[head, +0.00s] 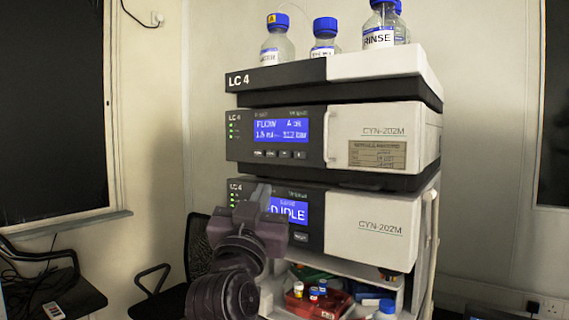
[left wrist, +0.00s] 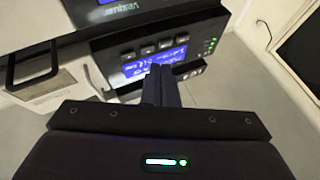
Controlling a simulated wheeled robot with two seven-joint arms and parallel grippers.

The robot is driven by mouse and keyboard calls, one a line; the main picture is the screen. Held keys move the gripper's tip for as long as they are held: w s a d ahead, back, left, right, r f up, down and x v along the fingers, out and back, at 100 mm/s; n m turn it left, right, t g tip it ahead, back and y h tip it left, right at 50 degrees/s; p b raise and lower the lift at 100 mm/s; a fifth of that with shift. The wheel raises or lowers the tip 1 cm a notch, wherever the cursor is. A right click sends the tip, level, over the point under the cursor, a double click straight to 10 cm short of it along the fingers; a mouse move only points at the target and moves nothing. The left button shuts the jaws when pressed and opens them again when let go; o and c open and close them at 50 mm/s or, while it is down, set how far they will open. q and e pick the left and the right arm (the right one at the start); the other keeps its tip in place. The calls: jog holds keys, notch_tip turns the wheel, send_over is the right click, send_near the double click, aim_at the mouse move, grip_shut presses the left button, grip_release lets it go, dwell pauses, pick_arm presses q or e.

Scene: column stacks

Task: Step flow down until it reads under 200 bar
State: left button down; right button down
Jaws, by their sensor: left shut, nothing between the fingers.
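The upper pump module (head: 275,137) has a blue display (head: 281,130) reading FLOW, about 1.0 ml, and what looks like 312 bar; the digits are blurred. A row of several small buttons (head: 279,154) lies under that display. My left gripper (head: 262,190) is shut and empty, in front of the lower module, and covers part of its display. In the left wrist view the shut fingers (left wrist: 160,75) overlap a blue display (left wrist: 150,63), with a row of buttons (left wrist: 146,50) on its far side. I cannot tell whether the fingertips touch the panel. My right gripper is in neither view.
The lower module's display (head: 288,210) reads IDLE. Capped bottles (head: 278,48) stand on top of the stack. A red tray (head: 318,301) with small vials sits on the shelf below. A black chair (head: 196,250) stands at the left.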

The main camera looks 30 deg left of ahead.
pick_arm(q)
jog(key=s+a+r+n+y, duration=0.2)
jog(key=s+r+y, duration=0.1)
jog(key=r, duration=0.2)
jog(key=shift+r+n+y, duration=0.25)
jog(key=shift+n+y, duration=0.05)
jog(key=shift+y, duration=0.1)
send_near(281, 145)
jog(key=shift+w+a+r+p, duration=0.2)
jog(key=shift+w+a+r, duration=0.35)
jog(key=shift+r, duration=0.15)
jog(key=shift+w+a+r+p, duration=0.15)
jog(key=shift+w+a+r, duration=0.45)
jog(key=shift+r, duration=0.1)
dwell(1.0)
jog(key=shift+w, duration=0.35)
jog(key=shift+w+d, duration=0.1)
jog(key=shift+w, duration=0.3)
dwell(0.6)
jog(key=shift+s, duration=0.8)
